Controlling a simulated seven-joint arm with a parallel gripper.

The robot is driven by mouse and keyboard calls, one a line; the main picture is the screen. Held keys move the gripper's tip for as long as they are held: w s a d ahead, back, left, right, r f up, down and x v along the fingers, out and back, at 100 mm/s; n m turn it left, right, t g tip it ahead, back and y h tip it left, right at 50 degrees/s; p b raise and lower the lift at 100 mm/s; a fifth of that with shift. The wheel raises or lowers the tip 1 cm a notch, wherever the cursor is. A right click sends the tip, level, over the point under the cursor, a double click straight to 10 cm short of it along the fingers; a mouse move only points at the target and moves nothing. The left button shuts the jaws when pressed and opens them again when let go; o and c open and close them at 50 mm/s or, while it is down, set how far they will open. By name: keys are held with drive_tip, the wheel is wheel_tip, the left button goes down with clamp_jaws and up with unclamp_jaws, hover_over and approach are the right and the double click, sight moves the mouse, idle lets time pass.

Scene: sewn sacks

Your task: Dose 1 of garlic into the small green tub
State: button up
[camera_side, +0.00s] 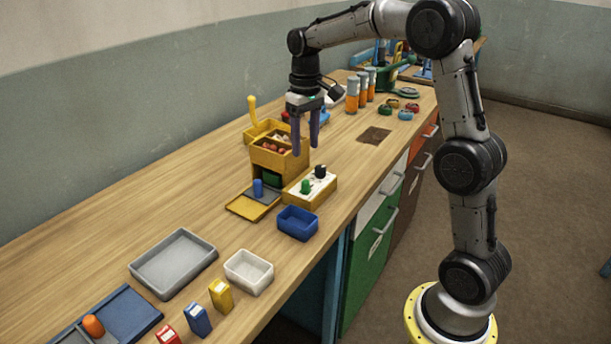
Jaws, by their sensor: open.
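A yellow dispenser (259,155) stands on the wooden bench, its open top holding reddish pieces (270,148) and some whitish ones (284,139). I cannot tell for sure which are garlic. A dark green shape (272,179) shows in the opening at its foot; it may be the small green tub, mostly hidden. A white-topped yellow box (318,186) with a green knob (306,186) and a black knob (320,171) stands just right of it. My gripper (305,149) points down, purple fingers apart and empty, above and in front of the dispenser's right side.
A blue peg (258,188) stands on the dispenser's front plate. A blue tub (297,224), white tub (249,272), grey tray (174,264) and several coloured blocks lie nearer. Orange-banded jars (352,95) stand behind.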

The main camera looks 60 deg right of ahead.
sight(305, 180)
wheel_tip(305, 180, down, 10)
drive_tip(key=shift+r, duration=0.15)
idle(0.3)
clamp_jaws()
idle(1.3)
